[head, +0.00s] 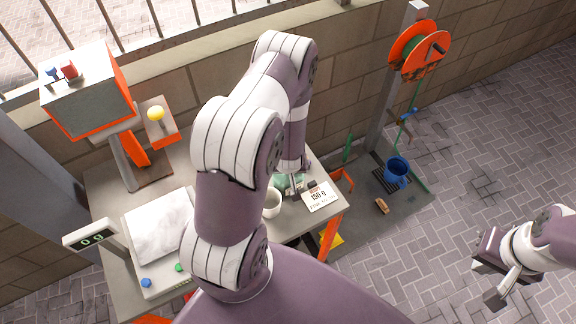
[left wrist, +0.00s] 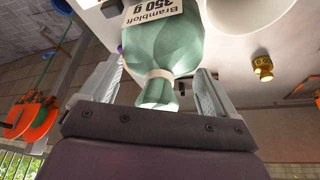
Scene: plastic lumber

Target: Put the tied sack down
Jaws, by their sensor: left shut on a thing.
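The tied sack (left wrist: 165,35) is pale green cloth with a label reading "Brambloft 350 g" and a tied neck. My left gripper (left wrist: 160,95) is shut on this neck, with one finger on each side. In the head view the sack (head: 283,181) is mostly hidden behind my left arm and the gripper (head: 294,186), over the back right of the grey table. I cannot tell whether its base touches the table. My right gripper (head: 488,282) is away to the right above the paving, empty, with its fingers apart.
A white cup (head: 272,204) and a "150 g" card (head: 320,197) stand close to the sack. The scale (head: 158,228) at left reads 0 g. A brass weight (left wrist: 263,68) shows in the wrist view. A blue bucket (head: 397,172) hangs right of the table below an orange reel (head: 418,48).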

